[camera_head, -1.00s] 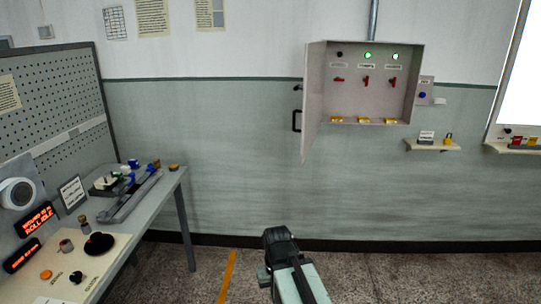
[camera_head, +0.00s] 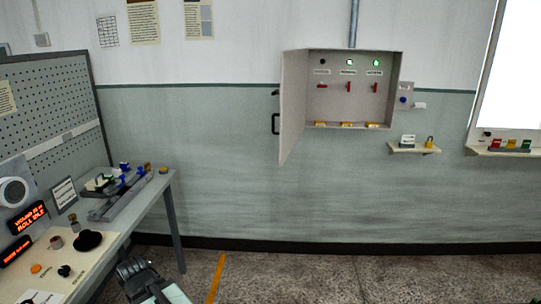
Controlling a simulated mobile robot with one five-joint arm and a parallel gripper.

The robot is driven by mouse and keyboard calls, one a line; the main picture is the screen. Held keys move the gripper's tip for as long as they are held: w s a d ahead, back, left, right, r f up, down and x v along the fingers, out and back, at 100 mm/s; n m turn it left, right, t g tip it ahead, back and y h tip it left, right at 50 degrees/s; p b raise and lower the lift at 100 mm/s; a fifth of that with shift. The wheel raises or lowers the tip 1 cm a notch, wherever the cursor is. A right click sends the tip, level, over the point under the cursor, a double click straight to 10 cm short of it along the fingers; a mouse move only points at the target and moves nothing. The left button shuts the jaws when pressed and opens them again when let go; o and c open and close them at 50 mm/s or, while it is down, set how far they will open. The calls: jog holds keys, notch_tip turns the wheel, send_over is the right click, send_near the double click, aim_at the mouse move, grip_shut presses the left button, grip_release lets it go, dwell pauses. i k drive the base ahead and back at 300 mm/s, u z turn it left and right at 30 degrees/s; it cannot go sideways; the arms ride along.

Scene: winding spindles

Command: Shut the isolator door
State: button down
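The isolator box (camera_head: 350,90) hangs on the far wall with its grey door (camera_head: 292,105) swung open on the left side. The door has a black handle (camera_head: 275,124) near its outer edge. My gripper (camera_head: 135,268) is low at the bottom left, beside the workbench and far from the door. Its fingers are too dark and small to tell whether they are open.
A workbench (camera_head: 120,240) with a dark knob, displays and a grey rail stands at the left. Small shelves (camera_head: 415,150) with a padlock and coloured blocks jut from the wall at right. The floor (camera_head: 330,275) below the box is clear.

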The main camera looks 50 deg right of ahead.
aim_at(294, 66)
jog(key=u, duration=0.1)
jog(key=i, duration=1)
jog(key=z, duration=0.1)
